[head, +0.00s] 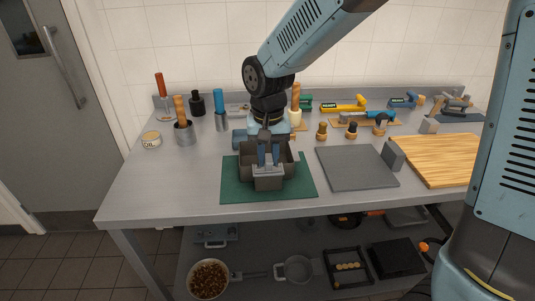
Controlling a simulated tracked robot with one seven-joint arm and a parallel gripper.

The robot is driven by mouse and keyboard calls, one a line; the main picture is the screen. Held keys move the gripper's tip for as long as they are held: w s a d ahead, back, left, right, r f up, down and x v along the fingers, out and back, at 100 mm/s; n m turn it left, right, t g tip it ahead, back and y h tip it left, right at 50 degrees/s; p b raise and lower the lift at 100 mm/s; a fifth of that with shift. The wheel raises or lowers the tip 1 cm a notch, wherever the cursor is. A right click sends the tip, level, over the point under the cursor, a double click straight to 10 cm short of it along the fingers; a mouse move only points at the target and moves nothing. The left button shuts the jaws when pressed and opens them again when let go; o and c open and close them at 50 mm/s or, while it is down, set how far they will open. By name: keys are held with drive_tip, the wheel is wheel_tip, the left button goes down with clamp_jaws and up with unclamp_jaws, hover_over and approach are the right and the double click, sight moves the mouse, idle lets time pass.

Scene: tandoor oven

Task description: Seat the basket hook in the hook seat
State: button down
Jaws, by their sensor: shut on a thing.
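A dark grey open-topped box (287,171) stands on a green mat (233,187) near the front of the bench. A lighter grey fitting (268,172) stands at the middle of its front side, above a dark block. My gripper (268,161) points down over the box, with its fingers right behind or at the grey fitting. It is shut on a small part, apparently the basket hook, which my fingers mostly hide. I cannot tell which piece is the hook seat, or whether the hook touches it.
A grey slab (356,168) with an upright grey block (393,155) lies to the right, then a wooden board (440,158). Utensil holders (185,133) and a tin (151,139) stand at the left. Tools line the back. The bench's front left is clear.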

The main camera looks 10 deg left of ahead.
drive_tip(key=shift+f, duration=0.3)
drive_tip(key=c, duration=0.9)
unclamp_jaws()
drive_tip(key=shift+r, duration=0.1)
wheel_tip(320, 180, up, 8)
drive_tip(key=shift+f, duration=0.1)
idle(0.6)
drive_tip(key=s+d+r+m+t, duration=0.1)
drive_tip(key=d+r, duration=0.3)
drive_tip(key=d, duration=0.5)
drive_tip(key=s+d+r+t, duration=0.1)
drive_tip(key=d+r+t, duration=0.15)
drive_tip(key=d, duration=0.65)
drive_tip(key=s+d, duration=0.3)
drive_tip(key=d, duration=0.1)
drive_tip(key=s+d+r+m+t, duration=0.1)
drive_tip(key=s+d, duration=0.2)
drive_tip(key=d, duration=0.1)
drive_tip(key=s+d+r+t, duration=0.1)
drive_tip(key=s+d, duration=0.1)
drive_tip(key=d, duration=0.3)
drive_tip(key=shift+s+r+m, duration=0.2)
drive_tip(key=shift+s+m, duration=0.1)
drive_tip(key=shift+s, duration=0.1)
